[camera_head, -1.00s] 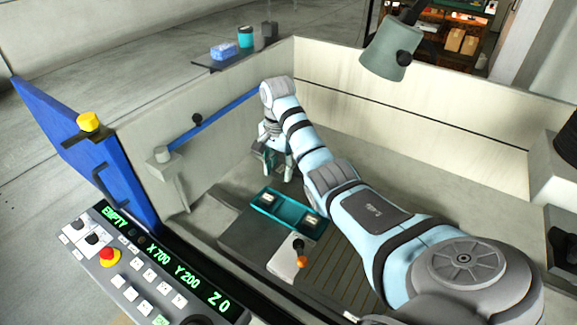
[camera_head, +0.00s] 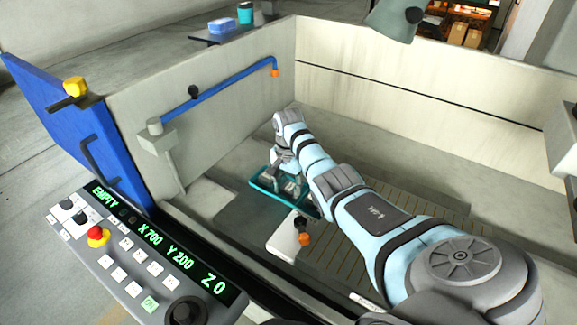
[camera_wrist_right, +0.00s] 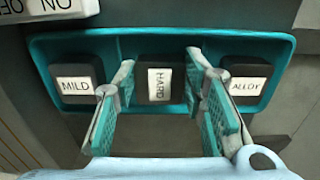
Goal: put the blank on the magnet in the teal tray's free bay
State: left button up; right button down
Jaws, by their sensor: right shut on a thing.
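The teal tray (camera_head: 258,181) lies in the machine basin and shows close up in the right wrist view (camera_wrist_right: 150,43). A dark blank labelled HARD (camera_wrist_right: 160,86) is in its middle bay, between the MILD block (camera_wrist_right: 76,85) on the left and the ALLOY block (camera_wrist_right: 245,86) on the right. My right gripper (camera_wrist_right: 160,72) is shut on the HARD blank, one finger at each side. In the head view my right gripper (camera_head: 287,182) is down at the tray and hides part of it. Whether the blank touches the bay floor is unclear. My left gripper is not in view.
A pale block with a black and orange knob (camera_head: 289,240) stands just in front of the tray. Tall basin walls (camera_head: 400,100) enclose the area. A blue pipe (camera_head: 225,87) runs along the left wall. The control console (camera_head: 140,255) reads EMPTY at front left.

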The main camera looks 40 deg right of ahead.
aim_at(289, 188)
jog(key=shift+w, duration=0.1)
jog(key=c, duration=1.5)
grip_release()
jog(key=o, duration=0.5)
jog(key=shift+r, duration=0.1)
jog(key=shift+r, duration=0.35)
notch_tip(289, 188, up, 11)
jog(key=p, duration=0.2)
jog(key=shift+r, duration=0.2)
jog(key=shift+f, duration=0.1)
